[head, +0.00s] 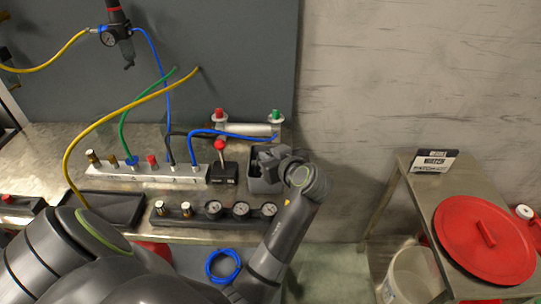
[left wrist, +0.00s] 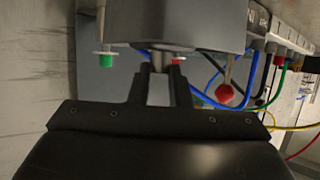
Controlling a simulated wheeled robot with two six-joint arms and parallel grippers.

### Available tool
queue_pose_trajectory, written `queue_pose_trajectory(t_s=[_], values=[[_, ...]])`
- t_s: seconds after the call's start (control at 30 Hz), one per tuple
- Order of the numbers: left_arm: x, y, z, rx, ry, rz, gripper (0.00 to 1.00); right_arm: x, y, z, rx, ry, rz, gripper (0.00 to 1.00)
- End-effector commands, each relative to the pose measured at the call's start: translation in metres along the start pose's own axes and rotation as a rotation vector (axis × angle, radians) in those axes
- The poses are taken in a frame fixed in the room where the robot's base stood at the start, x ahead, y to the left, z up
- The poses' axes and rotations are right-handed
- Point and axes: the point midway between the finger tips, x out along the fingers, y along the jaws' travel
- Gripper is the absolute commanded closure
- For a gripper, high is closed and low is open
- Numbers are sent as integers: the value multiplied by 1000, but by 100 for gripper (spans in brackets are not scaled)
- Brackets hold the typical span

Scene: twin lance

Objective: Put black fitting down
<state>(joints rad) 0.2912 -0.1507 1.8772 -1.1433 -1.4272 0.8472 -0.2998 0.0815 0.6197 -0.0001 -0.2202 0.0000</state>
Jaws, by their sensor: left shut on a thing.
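My left gripper (head: 268,157) is at the right end of the bench, over or beside a small grey open box (head: 262,184). In the left wrist view the two fingers of my left gripper (left wrist: 160,72) are close together, shut on a small dark cylindrical piece, the black fitting (left wrist: 160,58). The wall of the grey box (left wrist: 185,22) is just beyond the fingertips. I cannot tell whether the fitting touches the box. In the head view the fitting is hidden by the gripper. My right gripper is not in view.
A manifold (head: 150,173) with hoses and a red-knobbed lever (head: 220,146) stand left of the gripper. A cylinder (head: 245,130) with red and green ends is behind. A gauge strip (head: 225,222) and black tray (head: 110,208) are in front. A steel cart with a red lid (head: 470,255) stands right.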

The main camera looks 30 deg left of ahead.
Motion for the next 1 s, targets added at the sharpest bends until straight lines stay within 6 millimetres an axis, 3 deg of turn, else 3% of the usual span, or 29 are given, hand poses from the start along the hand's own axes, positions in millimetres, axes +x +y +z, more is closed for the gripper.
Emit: queue_pose_trajectory(t_s=[0.77, 0.8, 0.93, 1.0], values=[[5, 0, 13, -1, 1, 0, 100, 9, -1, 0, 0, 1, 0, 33], [5, 0, 14, 0, 0, 0, 80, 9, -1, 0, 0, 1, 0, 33], [5, 0, 14, -1, 0, 0, 63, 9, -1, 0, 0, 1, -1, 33], [5, 0, 14, -1, 0, 0, 61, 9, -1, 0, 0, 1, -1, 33]])
